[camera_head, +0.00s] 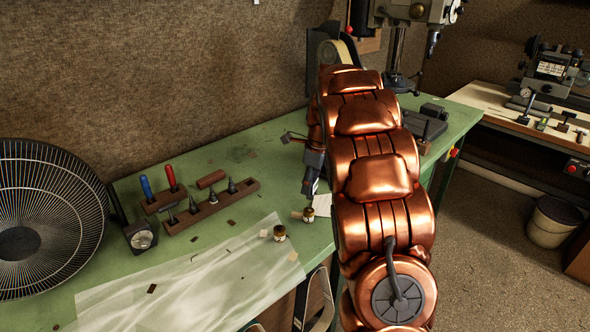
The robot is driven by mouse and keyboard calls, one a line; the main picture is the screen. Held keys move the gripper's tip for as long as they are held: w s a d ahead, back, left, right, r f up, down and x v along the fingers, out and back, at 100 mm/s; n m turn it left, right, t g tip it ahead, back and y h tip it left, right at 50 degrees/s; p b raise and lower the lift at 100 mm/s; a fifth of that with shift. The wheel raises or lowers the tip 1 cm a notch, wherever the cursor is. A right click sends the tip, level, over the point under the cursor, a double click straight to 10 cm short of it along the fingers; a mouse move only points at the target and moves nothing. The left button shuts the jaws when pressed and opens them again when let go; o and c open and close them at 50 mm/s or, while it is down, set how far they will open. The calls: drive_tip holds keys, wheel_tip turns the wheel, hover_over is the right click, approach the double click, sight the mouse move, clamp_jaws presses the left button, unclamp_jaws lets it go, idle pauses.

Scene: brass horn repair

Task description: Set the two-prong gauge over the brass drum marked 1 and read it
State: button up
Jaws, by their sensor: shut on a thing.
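One drum (308,215) is directly below my gripper, and the other drum (279,233) is a little nearer and to the left. Their marks are too small to read. My gripper (310,184) points down and is shut on a small dark thing, apparently the two-prong gauge. Its prongs and any reading cannot be made out. The held thing's lower end is just above or at the farther drum; I cannot tell whether they touch. My copper arm hides the area behind.
A wooden rack (238,194) with several pointed tools, red (170,177) and blue (146,188) handles, and a square dial (141,236) stand at left. A large round wire-ribbed disc (45,215) is far left. A translucent sheet (170,290) covers the front. A drill press (415,12) stands behind.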

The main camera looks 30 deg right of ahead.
drive_tip(key=shift+w+a, duration=0.1)
drive_tip(key=shift+w, duration=0.3)
drive_tip(key=shift+r, duration=0.15)
drive_tip(key=shift+f, duration=1.95)
drive_tip(key=shift+f, duration=1.15)
idle(1.3)
drive_tip(key=shift+r, duration=0.15)
idle(0.7)
drive_tip(key=shift+r+p, duration=1.15)
drive_tip(key=shift+r, duration=1.25)
